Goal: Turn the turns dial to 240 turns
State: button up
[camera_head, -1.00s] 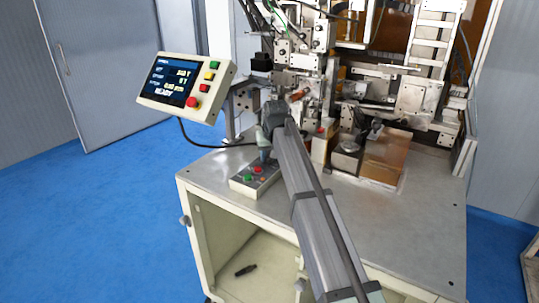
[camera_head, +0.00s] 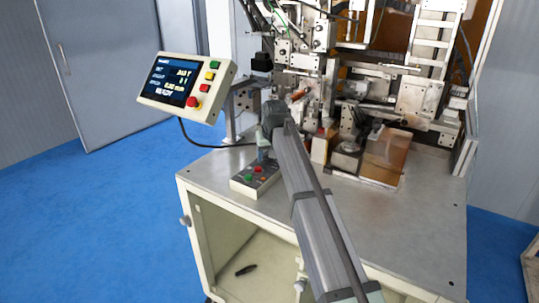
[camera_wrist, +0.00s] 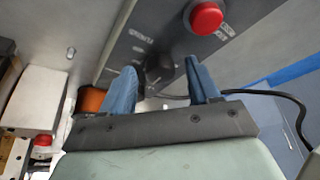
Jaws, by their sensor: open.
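The dark turns dial (camera_wrist: 159,66) sits on the grey control panel in the wrist view. My gripper (camera_wrist: 161,70) is open, with one blue finger on each side of the dial; I cannot tell whether either touches it. In the head view my gripper (camera_head: 263,154) points down over the back of the control box (camera_head: 241,184), and the dial is hidden there. The display (camera_head: 173,81) on the tilted cream panel shows several lines and READY at the bottom. Its top value seems to read in the 240s, but the digits are blurred.
A red button (camera_wrist: 206,17) stands close by on the same panel. Red and green buttons (camera_head: 248,177) lie at the box's front. The winder's metal fixtures rise behind; the table top (camera_head: 420,225) is clear at the right. A black cable (camera_wrist: 270,93) runs past the right finger.

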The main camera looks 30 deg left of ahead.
jog(key=v, duration=1.4)
